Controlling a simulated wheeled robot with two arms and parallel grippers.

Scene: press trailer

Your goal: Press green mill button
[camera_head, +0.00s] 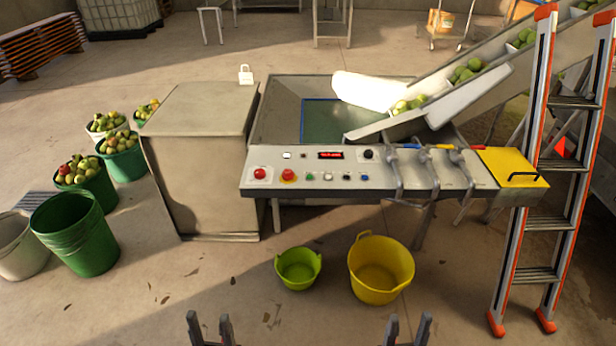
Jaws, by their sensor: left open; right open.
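A control panel (270,157) slopes along the front of the machine in the middle of the head view. A small green button (309,177) sits in its lower row, between a red mushroom button on a yellow base (288,175) and a white button (328,177). Another red button (260,173) is further left, and black and blue buttons are to the right. My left gripper (209,330) is open and empty at the bottom edge, well below the panel. My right gripper (408,330) is open and empty at the bottom edge, further right. Neither touches anything.
A green tub (298,268) and a yellow tub (381,268) stand on the floor between my grippers and the panel. A grey cabinet (200,165) is left of the panel. Levers (430,170) and a yellow lid (512,168) lie right, beside a ladder (520,240).

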